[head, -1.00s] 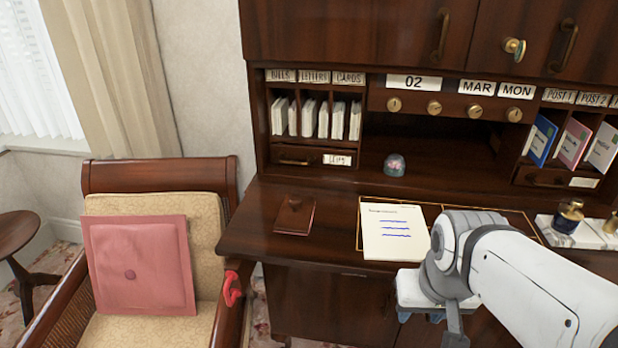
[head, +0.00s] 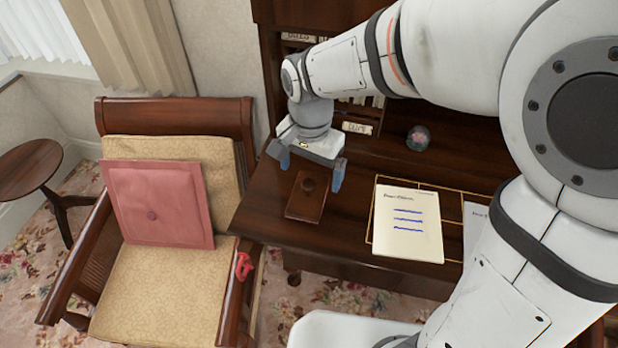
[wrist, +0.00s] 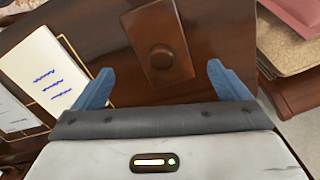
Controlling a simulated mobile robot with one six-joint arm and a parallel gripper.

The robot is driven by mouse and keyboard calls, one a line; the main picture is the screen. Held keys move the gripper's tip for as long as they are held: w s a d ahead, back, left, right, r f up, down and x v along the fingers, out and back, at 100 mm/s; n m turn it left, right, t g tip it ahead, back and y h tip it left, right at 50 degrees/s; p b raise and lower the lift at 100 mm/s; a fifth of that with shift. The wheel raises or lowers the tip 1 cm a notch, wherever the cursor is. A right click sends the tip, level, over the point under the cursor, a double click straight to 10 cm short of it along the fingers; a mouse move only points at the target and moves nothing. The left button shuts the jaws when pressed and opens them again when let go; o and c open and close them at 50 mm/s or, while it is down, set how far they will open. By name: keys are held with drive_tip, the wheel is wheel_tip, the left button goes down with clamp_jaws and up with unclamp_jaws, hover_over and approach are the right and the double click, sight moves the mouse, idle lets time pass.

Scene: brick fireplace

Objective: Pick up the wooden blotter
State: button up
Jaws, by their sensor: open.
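The wooden blotter (head: 306,203) is a dark brown rectangular block with a round knob on top. It lies on the left part of the desk. In the wrist view the blotter (wrist: 158,40) shows beyond and between my fingertips, knob facing the camera. My gripper (head: 311,172) is open and empty, its two blue fingers apart, just behind and above the blotter in the head view. In the wrist view my gripper (wrist: 158,80) has one finger to each side of the blotter's near end. I see no contact with it.
A written letter (head: 408,222) lies on the desk right of the blotter. A glass paperweight (head: 418,138) stands behind it. A chair with a pink cushion (head: 157,203) stands left of the desk (head: 262,215). The desk's pigeonholes rise behind my gripper.

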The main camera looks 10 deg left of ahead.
sight(308, 183)
wheel_tip(308, 183, down, 6)
drive_tip(key=shift+s+a+r+p, duration=0.1)
drive_tip(key=shift+s+a+p, duration=0.05)
drive_tip(key=shift+p, duration=0.6)
drive_tip(key=c, duration=1.1)
wheel_tip(308, 183, up, 9)
drive_tip(key=shift+f+b, duration=0.15)
drive_tip(key=shift+b, duration=0.7)
drive_tip(key=shift+c, duration=0.2)
wheel_tip(308, 183, down, 2)
drive_tip(key=n+b, duration=0.1)
drive_tip(key=b, duration=0.1)
drive_tip(key=shift+b, duration=0.3)
